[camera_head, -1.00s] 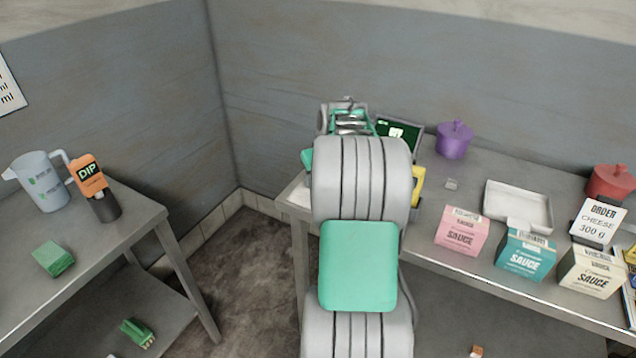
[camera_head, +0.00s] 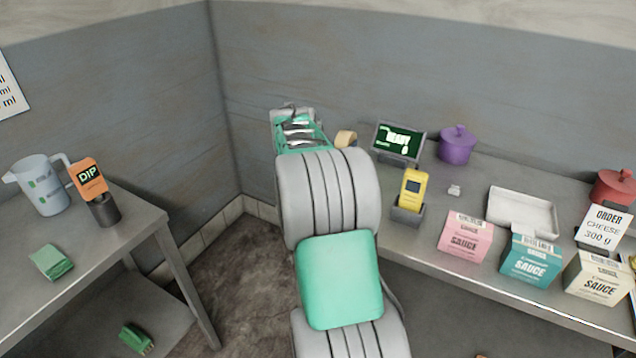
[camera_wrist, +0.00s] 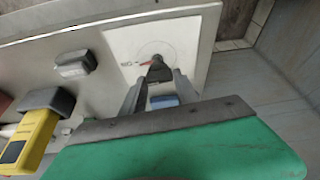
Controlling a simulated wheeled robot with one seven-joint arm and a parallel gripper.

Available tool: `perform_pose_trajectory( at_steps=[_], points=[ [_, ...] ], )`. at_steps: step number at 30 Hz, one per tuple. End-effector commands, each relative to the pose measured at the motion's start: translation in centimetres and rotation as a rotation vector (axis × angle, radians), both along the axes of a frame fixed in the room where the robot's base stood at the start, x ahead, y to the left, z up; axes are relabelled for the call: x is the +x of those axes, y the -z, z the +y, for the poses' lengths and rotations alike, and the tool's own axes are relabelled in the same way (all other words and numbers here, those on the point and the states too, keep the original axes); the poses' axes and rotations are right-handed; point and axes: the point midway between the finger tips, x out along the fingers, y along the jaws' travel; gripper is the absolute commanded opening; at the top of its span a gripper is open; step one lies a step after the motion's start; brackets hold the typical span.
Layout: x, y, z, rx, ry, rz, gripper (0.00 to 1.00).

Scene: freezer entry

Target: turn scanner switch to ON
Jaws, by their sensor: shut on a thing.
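In the wrist view, a dark switch knob (camera_wrist: 160,72) stands on a pale plate (camera_wrist: 195,33) with a faint ring and a small red mark beside the knob. My gripper (camera_wrist: 158,78) has its fingers on both sides of the knob, shut on it. A small blue part (camera_wrist: 163,101) shows between the fingers. The label is too small to read. In the head view, my arm hides the switch and fingertips. A yellow scanner (camera_head: 411,188) stands upright in a dark cradle (camera_head: 406,214); it also shows in the wrist view (camera_wrist: 30,140).
A tan roll (camera_head: 346,138) is beside my wrist. A purple pot (camera_head: 457,144), a white tray (camera_head: 522,212) and sauce cartons (camera_head: 465,236) are to the right. A separate table (camera_head: 75,245) is at left.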

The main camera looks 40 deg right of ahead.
Motion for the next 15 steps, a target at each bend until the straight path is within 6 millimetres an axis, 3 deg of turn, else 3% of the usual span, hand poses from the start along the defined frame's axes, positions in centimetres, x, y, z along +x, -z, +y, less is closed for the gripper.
perform_pose_trajectory(
  at_steps=[15],
  points=[
    [0.19,-0.13,0.03,-0.001,0.108,-0.003,0.00]
  ],
)
